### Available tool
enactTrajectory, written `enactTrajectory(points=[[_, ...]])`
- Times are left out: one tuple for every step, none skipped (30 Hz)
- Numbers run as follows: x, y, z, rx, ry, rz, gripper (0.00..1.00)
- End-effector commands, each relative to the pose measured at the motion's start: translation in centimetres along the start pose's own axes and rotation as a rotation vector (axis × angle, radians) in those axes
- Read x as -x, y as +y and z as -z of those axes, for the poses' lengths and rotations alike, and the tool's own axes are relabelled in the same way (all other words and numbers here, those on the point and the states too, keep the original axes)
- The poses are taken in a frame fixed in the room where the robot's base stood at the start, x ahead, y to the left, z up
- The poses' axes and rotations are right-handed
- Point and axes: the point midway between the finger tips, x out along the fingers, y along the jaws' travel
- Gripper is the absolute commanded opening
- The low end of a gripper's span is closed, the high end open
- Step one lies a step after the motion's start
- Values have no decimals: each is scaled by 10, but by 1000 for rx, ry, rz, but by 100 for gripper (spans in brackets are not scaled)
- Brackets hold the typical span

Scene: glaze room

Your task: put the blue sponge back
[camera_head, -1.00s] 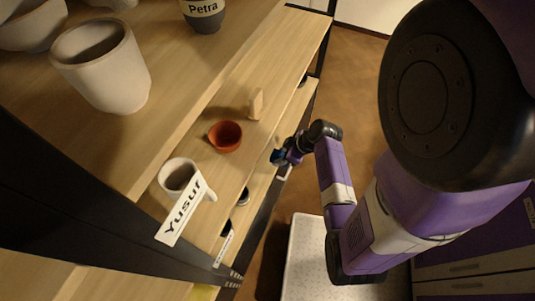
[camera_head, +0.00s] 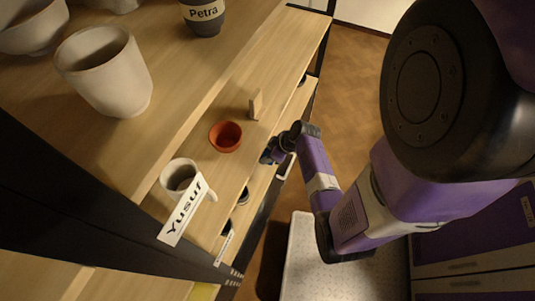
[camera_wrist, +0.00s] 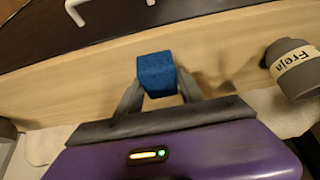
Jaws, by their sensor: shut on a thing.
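The blue sponge (camera_wrist: 157,74) is a small blue block in the wrist view. My gripper (camera_wrist: 160,92) is shut on it, with one dark finger on each side. The sponge shows in front of a pale wooden shelf board. In the head view my gripper (camera_head: 268,156) is small and dark, at the front edge of the shelves below the board with the terracotta bowl. The sponge can hardly be made out there.
A terracotta bowl (camera_head: 225,136), a wooden block (camera_head: 255,104) and a white mug (camera_head: 180,177) by the "Yusuf" label (camera_head: 184,214) stand on the shelf above. A grey cup labelled "Freja" (camera_wrist: 293,69) is right of the sponge. A white speckled surface (camera_head: 310,262) lies below.

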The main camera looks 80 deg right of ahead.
Motion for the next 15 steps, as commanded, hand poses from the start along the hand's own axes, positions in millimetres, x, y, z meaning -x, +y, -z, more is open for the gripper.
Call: enactTrajectory(points=[[-2, 0, -1, 0, 0, 0, 12], [-2, 0, -1, 0, 0, 1, 12], [-4, 0, -2, 0, 0, 1, 12], [-2, 0, -1, 0, 0, 0, 51], [-2, 0, -1, 0, 0, 0, 56], [-2, 0, -1, 0, 0, 0, 64], [-2, 0, -1, 0, 0, 0, 66], [-2, 0, -1, 0, 0, 0, 66], [-2, 0, -1, 0, 0, 0, 66], [-2, 0, -1, 0, 0, 0, 66], [-2, 0, -1, 0, 0, 0, 66], [-2, 0, -1, 0, 0, 0, 66], [-2, 0, -1, 0, 0, 0, 66], [-2, 0, -1, 0, 0, 0, 66], [-2, 0, -1, 0, 0, 0, 66]])
